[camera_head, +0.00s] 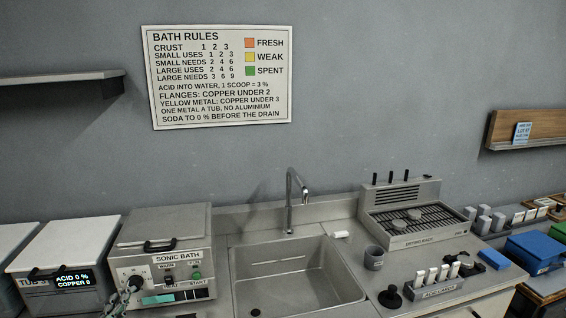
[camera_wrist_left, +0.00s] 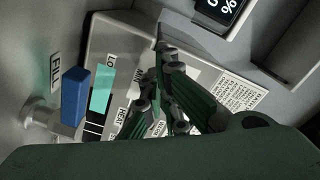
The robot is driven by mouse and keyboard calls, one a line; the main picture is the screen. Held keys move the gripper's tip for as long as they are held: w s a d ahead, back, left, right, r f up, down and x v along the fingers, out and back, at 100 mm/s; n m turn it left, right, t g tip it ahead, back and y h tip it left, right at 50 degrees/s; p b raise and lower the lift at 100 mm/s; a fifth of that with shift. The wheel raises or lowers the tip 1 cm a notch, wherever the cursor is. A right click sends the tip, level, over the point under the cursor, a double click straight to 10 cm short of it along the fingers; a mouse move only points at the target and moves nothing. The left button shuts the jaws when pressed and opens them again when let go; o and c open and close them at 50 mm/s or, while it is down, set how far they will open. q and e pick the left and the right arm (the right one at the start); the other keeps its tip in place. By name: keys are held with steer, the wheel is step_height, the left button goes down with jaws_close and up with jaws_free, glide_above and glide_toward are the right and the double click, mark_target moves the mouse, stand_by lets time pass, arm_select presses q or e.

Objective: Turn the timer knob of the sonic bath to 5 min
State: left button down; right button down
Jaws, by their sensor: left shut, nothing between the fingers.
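The sonic bath (camera_head: 160,240) is a grey metal box with a closed lid, left of the sink. In the left wrist view the left gripper (camera_wrist_left: 160,62) points at the labelled panel, and the knob is hidden behind the fingers. I cannot tell whether they touch the knob or what it is set to. My right gripper is not in view.
A tub with an "ACID 0 %, COPPER 0" display (camera_head: 73,280) stands close left of the bath. A green button (camera_head: 197,276) is on the panel's right. The sink (camera_head: 300,275), faucet (camera_head: 290,200) and drying rack (camera_head: 415,213) are further right.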

arm_select(q)
steer(key=shift+w+d+r, duration=0.15)
steer(key=shift+d, duration=0.05)
steer(key=shift+a, duration=0.1)
stand_by(0.4)
steer(key=shift+a+f, duration=0.2)
steer(key=p+v, duration=0.2)
steer(key=v, duration=0.4)
steer(key=shift+a, duration=0.25)
steer(key=shift+f, duration=0.15)
